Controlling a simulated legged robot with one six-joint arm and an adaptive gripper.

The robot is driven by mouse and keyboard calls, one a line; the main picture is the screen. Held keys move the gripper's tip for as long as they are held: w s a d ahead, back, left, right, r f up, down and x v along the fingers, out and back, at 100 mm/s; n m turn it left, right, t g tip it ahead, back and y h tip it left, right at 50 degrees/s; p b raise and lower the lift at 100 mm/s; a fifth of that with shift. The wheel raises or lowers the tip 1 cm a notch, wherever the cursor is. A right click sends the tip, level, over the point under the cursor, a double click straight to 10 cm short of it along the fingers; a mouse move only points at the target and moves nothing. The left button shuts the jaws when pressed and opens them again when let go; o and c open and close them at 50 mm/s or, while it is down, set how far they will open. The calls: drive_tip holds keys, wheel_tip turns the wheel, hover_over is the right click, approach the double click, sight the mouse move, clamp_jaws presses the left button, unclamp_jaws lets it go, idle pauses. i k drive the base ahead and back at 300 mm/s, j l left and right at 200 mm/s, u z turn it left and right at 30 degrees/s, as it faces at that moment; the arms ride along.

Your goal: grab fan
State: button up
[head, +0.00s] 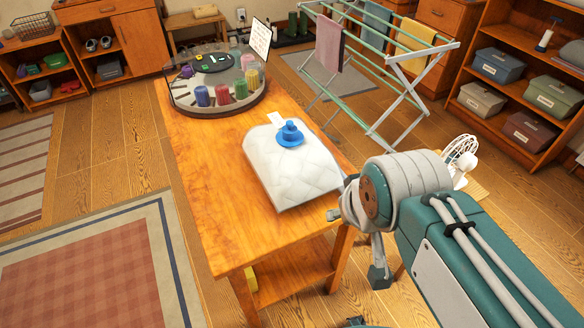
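The fan (460,155) is white with a round cage. It stands at the right, beyond my arm, and its lower part is partly hidden by the arm. My gripper (357,246) is by the right edge of the wooden table, partly hidden by my wrist. Its two finger ends appear spread apart, with nothing seen between them. The fan is apart from the gripper, up and to the right of it in the picture.
The wooden table (213,211) holds a white quilted item (295,175) with a blue object (290,134) on top, and a round tray (218,108) of colored cylinders. A drying rack (375,65) stands behind. Shelves (515,90) with boxes line the right. Floor at left is open.

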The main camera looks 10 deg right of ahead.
sight(467, 162)
drive_tip(key=z, duration=1.5)
drive_tip(key=i+l+u, duration=0.1)
drive_tip(key=l, duration=0.25)
drive_tip(key=l+u, duration=0.1)
drive_tip(key=l, duration=0.3)
drive_tip(key=i+l+u, duration=0.35)
drive_tip(key=i+l, duration=0.45)
drive_tip(key=i+u, duration=0.25)
drive_tip(key=i, duration=0.45)
